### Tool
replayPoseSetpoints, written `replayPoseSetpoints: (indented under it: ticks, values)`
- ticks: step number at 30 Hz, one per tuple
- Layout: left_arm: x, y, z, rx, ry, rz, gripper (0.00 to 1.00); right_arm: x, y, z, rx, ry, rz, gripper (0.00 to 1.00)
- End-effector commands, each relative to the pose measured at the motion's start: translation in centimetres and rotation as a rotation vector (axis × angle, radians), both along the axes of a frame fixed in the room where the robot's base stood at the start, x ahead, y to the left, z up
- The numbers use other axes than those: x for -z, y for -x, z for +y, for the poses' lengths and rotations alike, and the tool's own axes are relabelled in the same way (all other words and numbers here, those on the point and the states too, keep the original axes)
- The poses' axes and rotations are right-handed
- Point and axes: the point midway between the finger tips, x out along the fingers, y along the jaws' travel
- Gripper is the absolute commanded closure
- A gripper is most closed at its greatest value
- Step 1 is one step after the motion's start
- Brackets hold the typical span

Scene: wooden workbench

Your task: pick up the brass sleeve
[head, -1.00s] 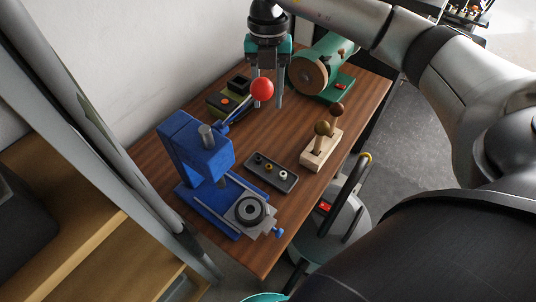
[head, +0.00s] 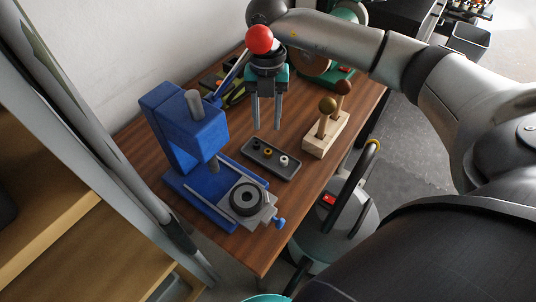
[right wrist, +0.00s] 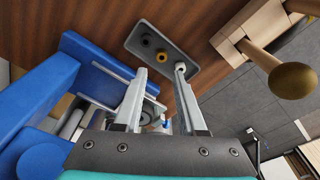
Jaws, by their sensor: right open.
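The brass sleeve (head: 267,153) is a small yellow ring standing in the middle of a dark grey tray (head: 288,172), between a black piece (head: 255,143) and a white piece (head: 284,160). It also shows in the right wrist view (right wrist: 161,56), beyond the fingertips. My right gripper (head: 266,127) is open and empty, pointing down above and just behind the tray in the head view. In the right wrist view its fingers (right wrist: 161,72) stand apart, with the sleeve between their lines and not touched. My left gripper is not in view.
A blue press (head: 185,125) with a red-balled lever (head: 260,39) stands left of the tray, close to my right gripper. A wooden block with two ball-topped pegs (head: 322,140) stands to the right. Bare bench lies around the tray.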

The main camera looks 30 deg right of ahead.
Motion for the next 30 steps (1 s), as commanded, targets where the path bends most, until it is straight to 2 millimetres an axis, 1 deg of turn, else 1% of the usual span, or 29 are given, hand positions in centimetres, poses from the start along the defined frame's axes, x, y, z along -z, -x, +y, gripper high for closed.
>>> replayPoseSetpoints:
  ticks: [1,6,16,25,30]
  values:
    - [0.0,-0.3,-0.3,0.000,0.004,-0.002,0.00,1.0,0.1,0.1,0.000,0.000,0.002,0.60]
    - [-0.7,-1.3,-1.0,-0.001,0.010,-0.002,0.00,2.7,0.3,0.2,-0.001,-0.001,0.002,0.60]
    - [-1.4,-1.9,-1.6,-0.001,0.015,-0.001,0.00,4.0,0.5,0.2,-0.001,0.000,0.001,0.60]
    - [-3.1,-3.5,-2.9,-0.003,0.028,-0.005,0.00,6.7,1.1,0.3,0.000,0.000,0.002,0.60]
    - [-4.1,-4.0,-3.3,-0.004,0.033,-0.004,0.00,8.1,1.2,0.4,0.000,0.000,0.001,0.60]
